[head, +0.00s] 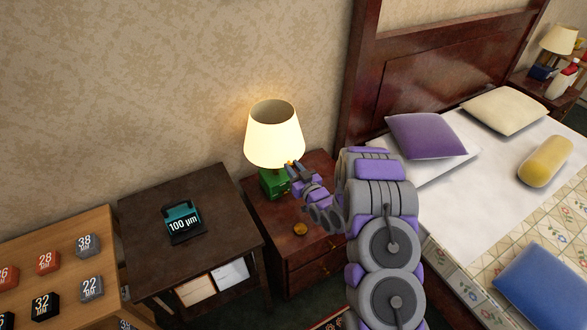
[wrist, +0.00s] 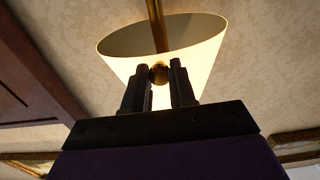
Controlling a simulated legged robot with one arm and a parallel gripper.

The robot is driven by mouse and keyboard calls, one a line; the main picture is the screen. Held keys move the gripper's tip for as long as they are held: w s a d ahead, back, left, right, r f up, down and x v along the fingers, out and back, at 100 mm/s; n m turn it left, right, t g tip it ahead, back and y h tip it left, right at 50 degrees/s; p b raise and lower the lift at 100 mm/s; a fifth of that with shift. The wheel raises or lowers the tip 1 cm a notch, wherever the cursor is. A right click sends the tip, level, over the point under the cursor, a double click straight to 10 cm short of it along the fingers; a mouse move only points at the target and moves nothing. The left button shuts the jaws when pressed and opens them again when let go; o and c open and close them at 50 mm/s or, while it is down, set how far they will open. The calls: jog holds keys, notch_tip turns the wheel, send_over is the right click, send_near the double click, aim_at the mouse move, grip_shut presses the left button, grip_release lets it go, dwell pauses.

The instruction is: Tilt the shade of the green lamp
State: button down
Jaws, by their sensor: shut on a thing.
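The green lamp stands on the dark wooden nightstand (head: 285,215) in the head view. It has a green base (head: 272,184) and a lit cream shade (head: 273,140), whose tilt I cannot judge exactly. My gripper (head: 292,168) is at the shade's lower right edge. In the wrist view the shade (wrist: 190,55) fills the upper middle, with its wide opening and a brass stem (wrist: 156,22) showing. The dark fingers of my gripper (wrist: 159,80) are shut on a small round brass knob (wrist: 158,72) at the shade. The fingers hide part of the shade.
A small round brown-gold object (head: 300,229) lies on the nightstand below my arm. A dark side table (head: 150,245) with a teal device (head: 182,221) stands to the left. The bed (head: 480,190) is to the right, and the patterned wall is behind the lamp.

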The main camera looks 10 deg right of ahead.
aim_at(286, 150)
jog(key=shift+r, duration=0.15)
notch_tip(286, 150, up, 6)
jog(key=g+p, duration=0.1)
jog(key=p, duration=0.1)
jog(key=g+p, duration=0.1)
jog(key=p, duration=0.1)
jog(key=g+h+p, duration=0.1)
jog(key=shift+s+d+f+p, duration=0.15)
jog(key=shift+f+p, duration=0.1)
jog(key=shift+p, duration=0.15)
jog(key=shift+r+g+h+p, duration=0.3)
jog(key=shift+r+g+p, duration=0.6)
jog(key=shift+p, duration=0.3)
jog(key=shift+f, duration=0.1)
jog(key=c, duration=1)
grip_release()
jog(key=shift+w+f, duration=0.15)
jog(key=shift+w, duration=0.05)
jog(key=shift+o, duration=0.3)
jog(key=shift+s, duration=0.1)
